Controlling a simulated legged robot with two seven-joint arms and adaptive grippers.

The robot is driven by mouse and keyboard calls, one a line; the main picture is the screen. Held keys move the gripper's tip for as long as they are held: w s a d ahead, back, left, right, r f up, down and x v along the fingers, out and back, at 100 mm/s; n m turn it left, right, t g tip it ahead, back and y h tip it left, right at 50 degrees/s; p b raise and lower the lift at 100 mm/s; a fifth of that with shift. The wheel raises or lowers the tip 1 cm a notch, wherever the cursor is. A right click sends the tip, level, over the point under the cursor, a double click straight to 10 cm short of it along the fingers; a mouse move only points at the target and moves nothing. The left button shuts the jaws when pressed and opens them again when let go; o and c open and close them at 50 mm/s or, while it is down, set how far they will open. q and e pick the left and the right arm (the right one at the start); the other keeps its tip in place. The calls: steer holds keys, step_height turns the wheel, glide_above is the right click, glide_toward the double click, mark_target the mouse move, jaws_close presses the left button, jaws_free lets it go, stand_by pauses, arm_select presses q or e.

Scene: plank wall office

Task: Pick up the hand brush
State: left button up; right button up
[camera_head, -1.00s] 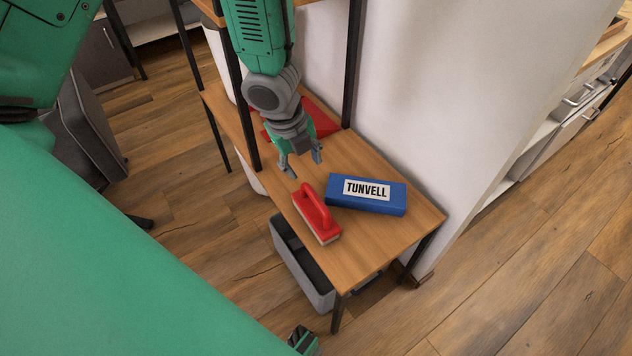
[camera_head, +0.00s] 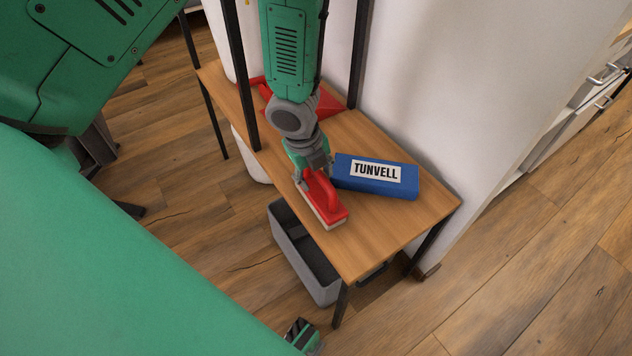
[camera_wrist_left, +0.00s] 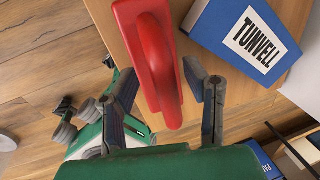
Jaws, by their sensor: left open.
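The hand brush (camera_head: 322,204), red with a raised handle and a pale bristle edge, lies on the wooden shelf top near its left edge. My left gripper (camera_head: 316,178) is at the brush's far end, with its fingers spread on either side of it. In the left wrist view the red brush (camera_wrist_left: 152,50) runs between the two open fingers of my left gripper (camera_wrist_left: 165,88), with a gap visible on the left side. Whether either finger touches it I cannot tell.
A blue box marked TUNVELL (camera_head: 376,178) lies close to the right of the brush. A red object (camera_head: 330,104) lies behind my gripper. Black uprights (camera_head: 242,90) flank the arm. A grey bin (camera_head: 290,245) stands under the shelf top (camera_head: 395,230), whose front is clear.

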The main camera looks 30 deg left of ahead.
arm_select(q)
steer(key=shift+d+r, duration=0.2)
steer(key=shift+d, duration=0.55)
steer(key=shift+d+r, duration=0.1)
steer(key=shift+d, duration=0.15)
steer(key=c, duration=0.4)
steer(key=shift+d, duration=0.1)
jaws_close()
steer(key=shift+a, duration=0.8)
steer(key=shift+r+p, duration=0.1)
steer(key=shift+p, duration=0.25)
steer(key=r+p, duration=0.2)
steer(key=r, duration=0.1)
steer(key=r+p, duration=0.2)
steer(key=r, duration=0.1)
steer(key=r+p, duration=0.1)
steer(key=r, duration=0.2)
steer(key=shift+d+p, duration=0.4)
steer(key=shift+a+r, duration=0.3)
arm_select(e)
step_height(320, 180, up, 7)
steer(key=shift+d+f, duration=0.2)
steer(key=shift+d, duration=0.2)
arm_select(q)
steer(key=shift+d, duration=0.35)
arm_select(e)
steer(key=shift+d+f, duration=0.1)
steer(key=shift+d, duration=0.15)
